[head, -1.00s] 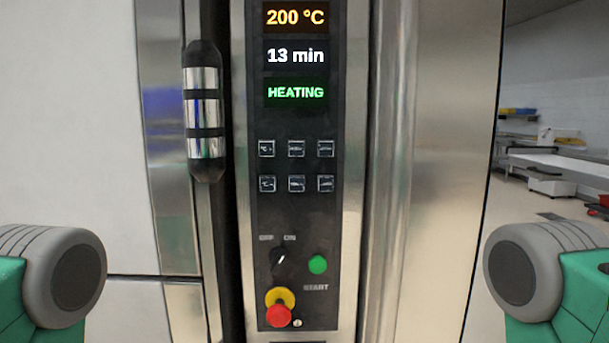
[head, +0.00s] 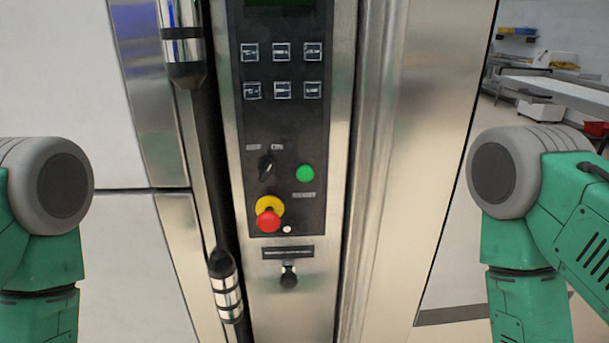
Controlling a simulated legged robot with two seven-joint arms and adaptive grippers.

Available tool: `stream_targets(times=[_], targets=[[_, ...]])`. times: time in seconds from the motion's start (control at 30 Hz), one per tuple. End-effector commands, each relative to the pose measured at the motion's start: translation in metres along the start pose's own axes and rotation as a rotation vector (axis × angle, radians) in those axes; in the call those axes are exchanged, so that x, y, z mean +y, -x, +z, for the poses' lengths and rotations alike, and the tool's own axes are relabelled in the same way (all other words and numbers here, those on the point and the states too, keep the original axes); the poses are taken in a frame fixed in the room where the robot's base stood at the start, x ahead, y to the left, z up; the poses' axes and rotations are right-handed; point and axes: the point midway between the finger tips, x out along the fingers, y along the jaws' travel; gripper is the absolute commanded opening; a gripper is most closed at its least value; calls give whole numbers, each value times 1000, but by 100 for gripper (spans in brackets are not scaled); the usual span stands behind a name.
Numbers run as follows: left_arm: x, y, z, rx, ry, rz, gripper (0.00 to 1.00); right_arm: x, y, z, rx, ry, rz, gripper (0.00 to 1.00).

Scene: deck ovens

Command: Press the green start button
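The green start button (head: 305,174) is a round button on the dark control panel (head: 305,130) of the oven, with a small label under it. A black OFF/ON knob (head: 266,168) sits to its left. A red emergency button on a yellow collar (head: 268,216) is below and to the left. My two green and grey arms show at the left and right edges, apart from the panel. Neither gripper is in the picture, and nothing of mine covers the green button.
Two rows of small square buttons (head: 282,72) are above. A vertical door handle with black and chrome ends (head: 226,287) stands left of the panel. A black knob (head: 289,277) sits below it. A bench (head: 560,92) is far right; floor shows at lower right.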

Motion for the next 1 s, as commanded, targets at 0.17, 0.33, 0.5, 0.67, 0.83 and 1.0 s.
stream_targets(times=[0.17,0.33,0.5,0.67,0.83,1.0], targets=[[0,0,0,0,0,0,0,0,0,0,0,0,0,0],[0,0,0,0,0,0,0,0,0,0,0,0,0,0],[0,0,0,0,0,0,0,0,0,0,0,0,0,0],[0,0,0,0,0,0,0,0,0,0,0,0,0,0],[0,0,0,0,0,0,0,0,0,0,0,0,0,0],[0,0,0,0,0,0,0,0,0,0,0,0,0,0]])
